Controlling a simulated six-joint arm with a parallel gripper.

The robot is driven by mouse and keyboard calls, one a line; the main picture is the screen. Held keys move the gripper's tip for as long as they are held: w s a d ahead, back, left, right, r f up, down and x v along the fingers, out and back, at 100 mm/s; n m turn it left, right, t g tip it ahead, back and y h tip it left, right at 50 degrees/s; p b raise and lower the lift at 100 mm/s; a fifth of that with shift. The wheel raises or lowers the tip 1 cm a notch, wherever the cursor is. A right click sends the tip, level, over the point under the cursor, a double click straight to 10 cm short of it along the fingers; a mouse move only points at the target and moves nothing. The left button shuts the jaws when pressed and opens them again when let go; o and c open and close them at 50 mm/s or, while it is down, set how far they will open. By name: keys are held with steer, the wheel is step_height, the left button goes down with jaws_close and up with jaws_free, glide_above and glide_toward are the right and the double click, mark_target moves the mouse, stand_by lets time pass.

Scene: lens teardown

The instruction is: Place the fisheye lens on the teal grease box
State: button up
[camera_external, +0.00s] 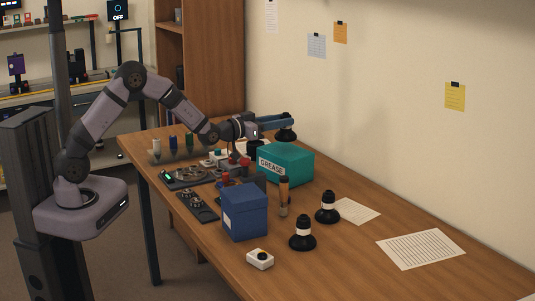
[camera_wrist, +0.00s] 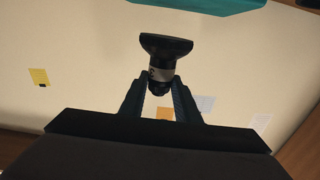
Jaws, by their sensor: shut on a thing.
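My gripper (camera_external: 274,123) is shut on a black lens (camera_external: 286,133) with a wide, flared end. In the wrist view, the gripper (camera_wrist: 159,95) has the lens (camera_wrist: 165,46) by its narrow part, near a grey band, with the flared end away from the fingers. I take this to be the fisheye lens. The teal grease box (camera_external: 288,167), labelled GREASE, stands on the table below the held lens. The lens is above the box's far side, seemingly apart from it. Part of the teal box (camera_wrist: 195,4) shows at the top edge of the wrist view.
Two similar black lenses (camera_external: 303,235) (camera_external: 327,209) stand upright in front of the box. A blue box (camera_external: 244,213), a brown cylinder (camera_external: 284,197) and a small white device (camera_external: 260,259) are near. Several small parts crowd the left. Paper sheets (camera_external: 421,249) lie right; the wall is behind.

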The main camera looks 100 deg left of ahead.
mark_target(281, 131)
steer(key=shift+f, duration=1.75)
steer(key=shift+f, duration=0.2)
steer(key=o, duration=1.1)
steer(key=shift+o, duration=0.2)
steer(key=shift+r, duration=0.15)
steer(key=shift+s+d, duration=0.1)
steer(key=b+v, duration=0.2)
steer(key=v, duration=1)
